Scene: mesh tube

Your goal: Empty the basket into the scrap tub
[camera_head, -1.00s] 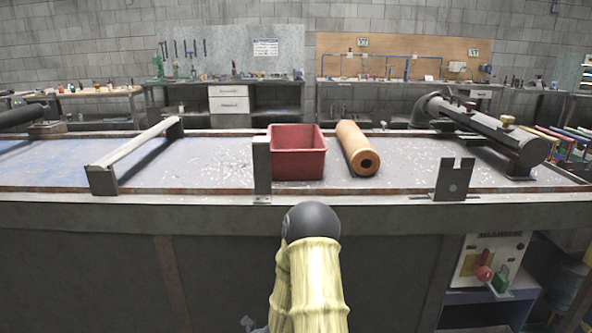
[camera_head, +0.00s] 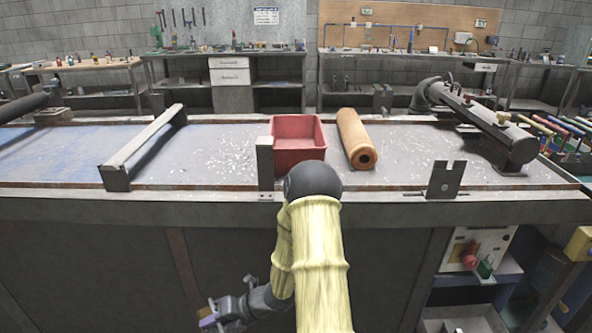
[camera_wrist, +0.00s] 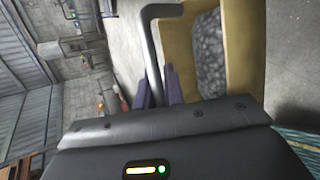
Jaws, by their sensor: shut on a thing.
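The basket (camera_wrist: 249,50) is yellow-tan with a dark handle bar (camera_wrist: 152,55). It fills the upper right of the wrist view, with grey lumpy contents (camera_wrist: 211,55) inside. My gripper's purple fingers (camera_wrist: 158,88) are shut on the handle. In the head view my gripper (camera_head: 207,319) shows low at the left of my arm, in front of the bench; the basket cannot be made out there. A red open tub (camera_head: 298,155), which may be the scrap tub, stands on the bench; its inside looks empty from here.
A tan-orange roll (camera_head: 355,140) lies right of the red tub. An upright bracket (camera_head: 265,165) stands at the tub's front left, and a notched one (camera_head: 445,180) farther right. A dark pipe assembly (camera_head: 490,130) lies at the right. The bench's front edge (camera_head: 380,207) runs across the view.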

